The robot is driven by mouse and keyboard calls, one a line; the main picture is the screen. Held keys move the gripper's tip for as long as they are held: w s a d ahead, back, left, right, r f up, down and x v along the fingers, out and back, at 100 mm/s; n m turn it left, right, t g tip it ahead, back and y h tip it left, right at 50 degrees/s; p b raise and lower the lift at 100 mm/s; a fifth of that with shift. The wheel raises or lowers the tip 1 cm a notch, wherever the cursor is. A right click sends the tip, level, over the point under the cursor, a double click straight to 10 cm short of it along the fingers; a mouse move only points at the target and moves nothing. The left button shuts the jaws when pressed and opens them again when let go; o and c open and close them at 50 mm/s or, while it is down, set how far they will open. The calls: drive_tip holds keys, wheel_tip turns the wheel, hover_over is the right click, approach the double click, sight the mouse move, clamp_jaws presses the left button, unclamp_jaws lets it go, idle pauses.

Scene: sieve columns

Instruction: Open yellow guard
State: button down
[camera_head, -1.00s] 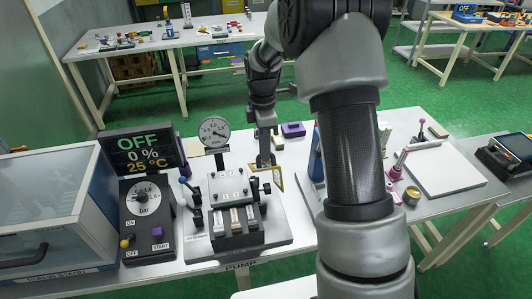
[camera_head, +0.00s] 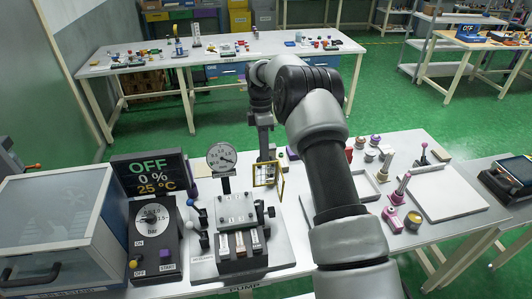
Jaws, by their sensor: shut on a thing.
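The yellow guard (camera_head: 256,174) is a thin upright yellow frame at the back right of the sieve column device (camera_head: 238,225). My gripper (camera_head: 267,158) reaches down from above and behind and is shut on the guard's upper part. The fingertips are small and the exact grip point is hard to make out. The device has a metal top plate with knobs and several pale columns at its front.
A round gauge (camera_head: 222,156) stands behind the device. A control box (camera_head: 152,235) and a display reading OFF (camera_head: 150,175) are to its left, beside a glass-lidded cabinet (camera_head: 55,220). A white tray (camera_head: 440,192), pink-based posts and small jars are at right.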

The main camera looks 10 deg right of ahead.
drive_tip(key=shift+w+a+f+g, duration=0.1)
drive_tip(key=shift+a+f+g, duration=0.35)
drive_tip(key=shift+a, duration=0.15)
drive_tip(key=c, duration=1.8)
unclamp_jaws()
drive_tip(key=shift+w+f, duration=0.1)
drive_tip(key=shift+o, duration=0.2)
drive_tip(key=shift+w+r, duration=0.1)
drive_tip(key=shift+r, duration=0.15)
wheel_tip(320, 180, up, 10)
drive_tip(key=shift+d, duration=0.45)
drive_tip(key=shift+f, duration=0.1)
